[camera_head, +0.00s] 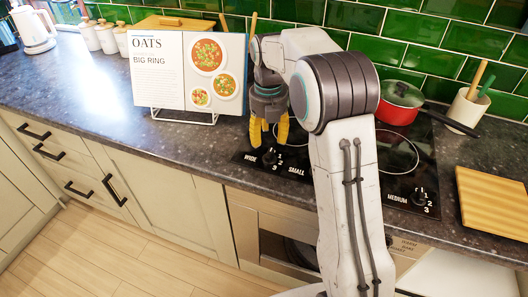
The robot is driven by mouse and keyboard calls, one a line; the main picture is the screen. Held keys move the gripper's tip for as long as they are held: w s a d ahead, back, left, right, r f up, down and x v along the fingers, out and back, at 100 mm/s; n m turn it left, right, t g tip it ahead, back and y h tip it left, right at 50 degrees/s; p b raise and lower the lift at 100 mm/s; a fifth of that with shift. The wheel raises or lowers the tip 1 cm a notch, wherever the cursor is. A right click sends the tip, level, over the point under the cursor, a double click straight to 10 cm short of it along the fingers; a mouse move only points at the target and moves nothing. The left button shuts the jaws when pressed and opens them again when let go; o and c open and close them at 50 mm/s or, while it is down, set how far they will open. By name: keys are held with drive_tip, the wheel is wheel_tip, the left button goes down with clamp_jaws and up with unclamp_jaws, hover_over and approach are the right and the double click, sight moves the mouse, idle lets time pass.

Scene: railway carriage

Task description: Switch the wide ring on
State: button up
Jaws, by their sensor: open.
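The black hob (403,172) is set into the dark worktop, partly hidden behind my arm. A dark knob (270,157) with the numbers 1, 2 and 3 beside it sits at the hob's front left, between the labels WIDE and SMALL. Its exact pointer setting is too small to tell. My gripper (268,131) points down with its yellow fingers apart and empty. In the picture it is just above and behind this knob; I cannot tell whether they touch. The wide ring cannot be told apart clearly behind my gripper and arm.
A knob (419,196) labelled MEDIUM is at the hob's front right. A red pan (397,112) with a lid stands at the back right. A cookbook (180,75) on a wire stand is left of my gripper. A wooden board (492,200) lies at right.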

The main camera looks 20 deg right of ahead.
sight(268, 152)
drive_tip(key=shift+f, duration=3.35)
drive_tip(key=shift+o, duration=0.2)
clamp_jaws()
